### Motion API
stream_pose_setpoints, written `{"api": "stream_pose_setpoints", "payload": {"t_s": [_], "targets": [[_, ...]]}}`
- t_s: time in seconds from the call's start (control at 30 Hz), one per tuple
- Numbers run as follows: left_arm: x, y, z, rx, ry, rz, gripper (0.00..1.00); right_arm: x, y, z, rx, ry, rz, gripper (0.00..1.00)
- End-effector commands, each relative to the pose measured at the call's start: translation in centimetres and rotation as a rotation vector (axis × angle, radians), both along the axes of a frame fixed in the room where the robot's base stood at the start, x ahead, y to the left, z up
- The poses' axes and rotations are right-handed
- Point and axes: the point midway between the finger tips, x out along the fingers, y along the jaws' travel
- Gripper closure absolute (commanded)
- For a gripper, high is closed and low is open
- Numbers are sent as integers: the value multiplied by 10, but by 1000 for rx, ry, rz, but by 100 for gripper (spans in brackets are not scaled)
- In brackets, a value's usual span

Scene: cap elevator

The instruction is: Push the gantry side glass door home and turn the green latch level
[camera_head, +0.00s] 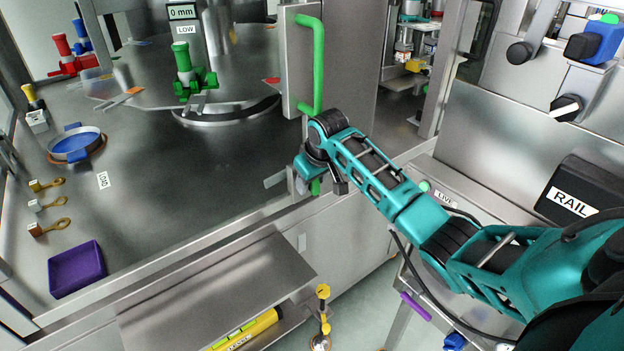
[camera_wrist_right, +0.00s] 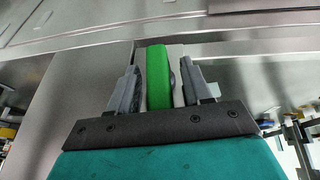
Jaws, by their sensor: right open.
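The door's narrow steel edge (camera_head: 298,62) stands upright at the upper middle of the head view, with a long green handle (camera_head: 318,68) on it. A green piece, which looks like the latch (camera_head: 315,187), shows just below the handle, mostly hidden by my right gripper (camera_head: 312,172). In the right wrist view an upright green bar (camera_wrist_right: 157,75) stands between the two grey fingers of my right gripper (camera_wrist_right: 160,83). The fingers are open, with a gap visible on the left of the bar; contact on the right is unclear. My left gripper is out of view.
A wide steel pillar (camera_head: 348,70) stands behind the handle. A control panel with a black RAIL box (camera_head: 580,190) is at right.

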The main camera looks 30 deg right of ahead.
Motion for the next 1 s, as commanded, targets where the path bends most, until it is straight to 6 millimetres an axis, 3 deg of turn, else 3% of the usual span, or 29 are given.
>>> {"api": "stream_pose_setpoints", "payload": {"t_s": [0.1,0.6,1.0], "targets": [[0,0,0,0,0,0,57,0,0,0,0,0,0,53],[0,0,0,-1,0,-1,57,0,0,0,0,0,0,100],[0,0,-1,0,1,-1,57,0,0,0,-1,0,0,100]]}}
